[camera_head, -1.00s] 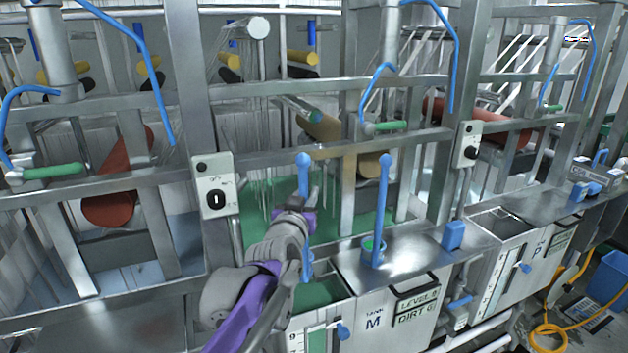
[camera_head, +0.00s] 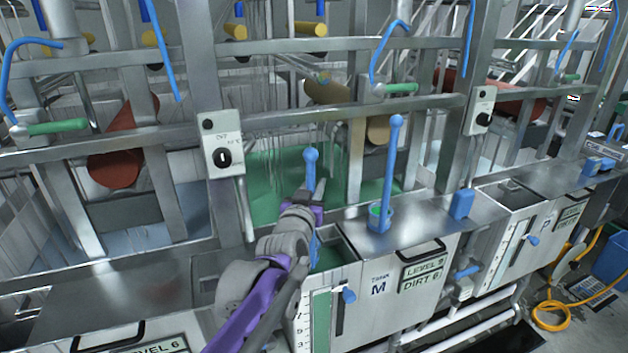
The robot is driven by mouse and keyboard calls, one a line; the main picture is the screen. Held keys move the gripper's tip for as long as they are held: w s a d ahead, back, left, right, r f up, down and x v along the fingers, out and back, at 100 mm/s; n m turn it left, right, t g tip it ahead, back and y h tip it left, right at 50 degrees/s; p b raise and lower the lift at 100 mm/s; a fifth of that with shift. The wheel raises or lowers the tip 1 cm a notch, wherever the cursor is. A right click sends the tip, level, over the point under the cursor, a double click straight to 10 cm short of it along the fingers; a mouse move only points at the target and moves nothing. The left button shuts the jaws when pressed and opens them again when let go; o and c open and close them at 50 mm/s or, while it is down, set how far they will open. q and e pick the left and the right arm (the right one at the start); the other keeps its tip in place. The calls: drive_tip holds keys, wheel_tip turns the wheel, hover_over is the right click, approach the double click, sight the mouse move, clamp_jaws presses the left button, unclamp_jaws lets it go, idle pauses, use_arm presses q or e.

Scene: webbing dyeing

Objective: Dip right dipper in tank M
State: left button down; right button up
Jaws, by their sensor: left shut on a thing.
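Tank M (camera_head: 400,309) is a white-fronted tank with a small open well (camera_head: 335,257) at its top left, with green inside. My left gripper (camera_head: 316,198) is shut on a blue dipper (camera_head: 310,165), which stands roughly upright. The dipper's ball top shows above the fingers, and its lower part goes down at the well. Its lowest end is hidden, so I cannot tell how deep it sits. A second blue dipper (camera_head: 391,165) stands to the right in a green-lined blue holder (camera_head: 380,218) on the tank's metal top. My right gripper is out of view.
Metal rails and posts cross behind the tank. A grey switch box (camera_head: 222,143) hangs on the post to the left. A blue block (camera_head: 463,203) stands to the right, with tank P (camera_head: 545,222) beyond. A yellow hose (camera_head: 552,315) lies on the floor.

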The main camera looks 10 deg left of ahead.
use_arm(q)
drive_tip(key=shift+f+b, duration=2.85)
drive_tip(key=shift+f, duration=2.45)
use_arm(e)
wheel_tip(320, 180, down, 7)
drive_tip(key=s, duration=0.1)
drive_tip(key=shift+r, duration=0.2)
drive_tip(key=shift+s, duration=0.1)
use_arm(q)
drive_tip(key=shift+r, duration=0.1)
